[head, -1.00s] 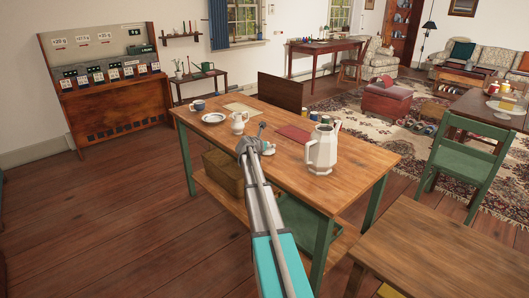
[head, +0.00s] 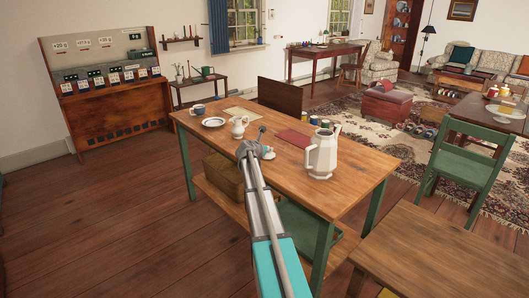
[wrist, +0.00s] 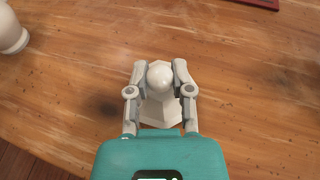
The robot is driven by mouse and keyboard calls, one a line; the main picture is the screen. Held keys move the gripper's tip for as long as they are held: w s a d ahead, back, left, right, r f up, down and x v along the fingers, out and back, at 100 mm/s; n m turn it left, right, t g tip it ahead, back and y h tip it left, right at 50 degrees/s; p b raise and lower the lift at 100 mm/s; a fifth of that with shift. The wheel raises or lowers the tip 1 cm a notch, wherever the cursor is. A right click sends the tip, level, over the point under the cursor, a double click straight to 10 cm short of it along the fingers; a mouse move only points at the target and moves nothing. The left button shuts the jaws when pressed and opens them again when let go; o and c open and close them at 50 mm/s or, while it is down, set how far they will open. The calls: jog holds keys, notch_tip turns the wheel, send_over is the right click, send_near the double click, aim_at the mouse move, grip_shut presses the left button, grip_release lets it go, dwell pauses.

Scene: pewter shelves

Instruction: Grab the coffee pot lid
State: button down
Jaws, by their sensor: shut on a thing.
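The coffee pot lid (wrist: 158,108) is white and faceted with a round knob. In the wrist view it sits between the two fingers of my gripper (wrist: 160,80), which is shut on it around the knob. In the head view my gripper (head: 264,150) is low over the wooden table, with a bit of the white lid (head: 269,155) showing at its right side; the rest is hidden. I cannot tell whether the lid touches the tabletop. The tall white faceted coffee pot (head: 321,158) stands upright to the right of my gripper, without a lid on top.
A small white jug (head: 239,130) stands just behind and left of my gripper. A red book (head: 293,138) and several small jars (head: 326,125) lie behind. The table's (head: 345,188) front right is bare.

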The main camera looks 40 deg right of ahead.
jog(key=shift+r+p, duration=1.35)
jog(key=shift+r, duration=0.05)
jog(key=s+d+r+p, duration=0.9)
jog(key=d+r+p, duration=0.1)
jog(key=shift+d, duration=0.3)
jog(key=shift+s, duration=0.1)
jog(key=shift+r, duration=0.1)
